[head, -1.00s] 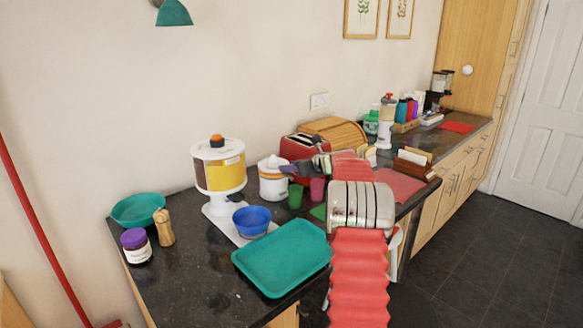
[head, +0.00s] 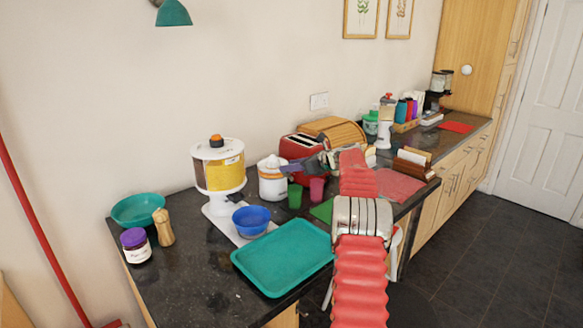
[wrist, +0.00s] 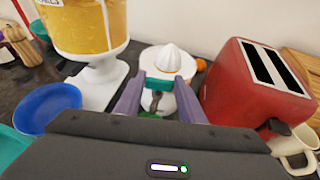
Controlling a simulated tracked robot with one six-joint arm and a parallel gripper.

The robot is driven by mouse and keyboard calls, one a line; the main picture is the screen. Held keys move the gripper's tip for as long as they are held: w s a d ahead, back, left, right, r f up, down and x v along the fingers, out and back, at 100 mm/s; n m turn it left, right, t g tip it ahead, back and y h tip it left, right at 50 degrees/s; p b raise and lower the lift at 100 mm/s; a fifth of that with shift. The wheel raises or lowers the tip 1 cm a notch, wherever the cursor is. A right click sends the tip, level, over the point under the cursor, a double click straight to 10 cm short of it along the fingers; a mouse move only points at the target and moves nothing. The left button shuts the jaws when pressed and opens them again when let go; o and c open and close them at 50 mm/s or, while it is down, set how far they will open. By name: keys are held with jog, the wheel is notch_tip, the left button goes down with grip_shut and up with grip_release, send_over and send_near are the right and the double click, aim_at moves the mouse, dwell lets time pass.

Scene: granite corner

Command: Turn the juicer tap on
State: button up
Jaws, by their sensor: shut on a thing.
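The white citrus juicer (head: 272,182) with orange bands stands on the dark counter, left of the red toaster. In the wrist view its ribbed white cone and tray (wrist: 168,62) are just beyond my fingertips. A teal tap piece (wrist: 160,84) at its front sits between my two purple-grey fingers. My gripper (wrist: 158,88) is shut on this teal piece. In the head view my gripper (head: 287,168) reaches in from the right at the juicer; the tap is too small and covered to make out there.
A yellow drink dispenser (head: 218,172) stands left of the juicer, with a blue bowl (head: 251,221) in front. The red toaster (head: 298,146) is close on the right. Green (head: 295,196) and pink (head: 317,190) cups stand below my gripper. A teal tray (head: 282,262) lies nearer.

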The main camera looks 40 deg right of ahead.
jog(key=shift+d+r+n+y, duration=0.15)
jog(key=shift+n+y, duration=0.25)
jog(key=o, duration=1.1)
jog(key=shift+c, duration=0.2)
jog(key=shift+s, duration=0.1)
jog(key=v, duration=1.3)
jog(key=shift+s, duration=0.2)
jog(key=shift+r, duration=0.1)
